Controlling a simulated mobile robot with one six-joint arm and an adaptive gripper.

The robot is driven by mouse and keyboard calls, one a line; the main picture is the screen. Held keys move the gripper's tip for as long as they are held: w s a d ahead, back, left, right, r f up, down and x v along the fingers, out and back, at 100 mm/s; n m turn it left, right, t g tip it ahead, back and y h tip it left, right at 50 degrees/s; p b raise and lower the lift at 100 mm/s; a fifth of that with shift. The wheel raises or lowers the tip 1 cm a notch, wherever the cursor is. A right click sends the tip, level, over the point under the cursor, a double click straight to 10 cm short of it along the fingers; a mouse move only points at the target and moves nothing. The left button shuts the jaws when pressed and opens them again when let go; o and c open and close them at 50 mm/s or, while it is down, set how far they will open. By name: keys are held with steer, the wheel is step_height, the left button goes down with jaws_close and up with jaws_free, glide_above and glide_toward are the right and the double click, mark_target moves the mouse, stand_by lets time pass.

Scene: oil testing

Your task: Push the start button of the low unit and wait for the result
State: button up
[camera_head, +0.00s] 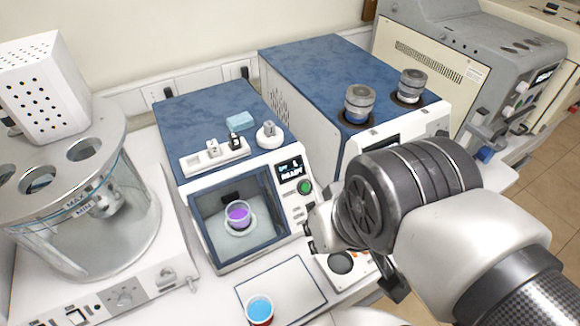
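The low unit (188,110) has a blue top and a white front, left of a taller blue-topped unit. Its round green button (305,187) sits under a small dark display (291,169) that reads READY. In its open-fronted or clear-fronted chamber, a cup of purple liquid (238,215) stands upright on a round white base. My gripper (314,234) is in front of the low unit's right side, below and slightly right of the green button, with the button still visible. My wrist hides part of the gripper, so I cannot tell whether its fingers are open or shut.
A cup of blue liquid (260,309) stands on the front edge of a white pad (283,288). A glass bath (90,240) stands left. The taller unit (315,65) with two metal cups is behind my arm. Small items and a blue sponge-like block (240,121) lie on the low unit.

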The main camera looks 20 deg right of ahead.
jaws_close()
stand_by(1.2)
